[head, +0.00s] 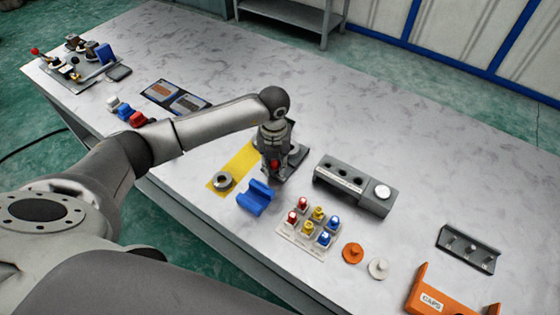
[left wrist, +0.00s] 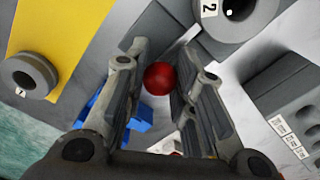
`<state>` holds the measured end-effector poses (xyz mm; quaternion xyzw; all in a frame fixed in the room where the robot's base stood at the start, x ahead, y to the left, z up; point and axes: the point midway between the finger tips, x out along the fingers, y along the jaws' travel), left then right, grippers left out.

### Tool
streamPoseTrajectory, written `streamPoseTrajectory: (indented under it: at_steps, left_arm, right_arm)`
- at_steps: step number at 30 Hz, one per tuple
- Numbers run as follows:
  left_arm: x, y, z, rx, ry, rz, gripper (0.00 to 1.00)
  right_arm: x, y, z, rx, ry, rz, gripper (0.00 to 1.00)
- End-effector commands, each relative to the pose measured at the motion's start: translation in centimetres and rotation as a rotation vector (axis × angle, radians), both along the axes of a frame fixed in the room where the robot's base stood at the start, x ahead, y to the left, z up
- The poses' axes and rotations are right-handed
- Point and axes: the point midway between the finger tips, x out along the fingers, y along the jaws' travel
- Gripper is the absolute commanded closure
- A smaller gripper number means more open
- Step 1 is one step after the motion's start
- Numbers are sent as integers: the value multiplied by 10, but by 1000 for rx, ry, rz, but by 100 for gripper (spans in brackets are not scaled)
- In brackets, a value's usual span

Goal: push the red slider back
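The red slider shows as a round red knob (left wrist: 158,78) between the fingers of my left gripper (left wrist: 163,60) in the left wrist view. The knob fills the narrow gap and appears to touch both fingers. In the head view my left gripper (head: 273,168) points down at the dark fixture, with a bit of the red knob (head: 275,163) showing at its tips. The arm and gripper hide most of the slider's body and track. My right gripper is not in view.
A yellow strip (head: 236,165) with a grey ring (head: 222,181) lies left of the gripper. A blue cradle (head: 256,198) and a plate of coloured caps (head: 307,240) stand in front. A grey block with holes (head: 340,176) is close on the right.

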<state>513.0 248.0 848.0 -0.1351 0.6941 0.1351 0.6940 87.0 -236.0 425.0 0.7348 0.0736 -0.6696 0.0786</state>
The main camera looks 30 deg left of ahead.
Motion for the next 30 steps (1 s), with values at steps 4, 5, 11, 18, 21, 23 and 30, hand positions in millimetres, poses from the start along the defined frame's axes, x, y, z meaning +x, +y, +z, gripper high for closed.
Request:
streamPoseTrajectory:
  at_steps: [4, 5, 11, 18, 21, 23, 30]
  left_arm:
    - [0, 0, 0, 0, 0, 0, 91]
    - [0, 0, 0, 0, 0, 0, 91]
    - [0, 0, 0, 0, 0, 0, 91]
    - [1, 0, 0, 0, 0, 0, 91]
    - [3, -1, -1, 0, 0, 0, 91]
    - [3, -1, -1, 0, 0, -1, 92]
    - [6, -1, 0, -1, -1, -1, 92]
  right_arm:
    - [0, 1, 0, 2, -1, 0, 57]
    - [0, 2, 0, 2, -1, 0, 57]
    - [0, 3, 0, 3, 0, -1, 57]
    - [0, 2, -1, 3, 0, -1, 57]
    - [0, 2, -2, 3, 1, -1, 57]
    - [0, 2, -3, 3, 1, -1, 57]
    - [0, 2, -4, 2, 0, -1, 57]
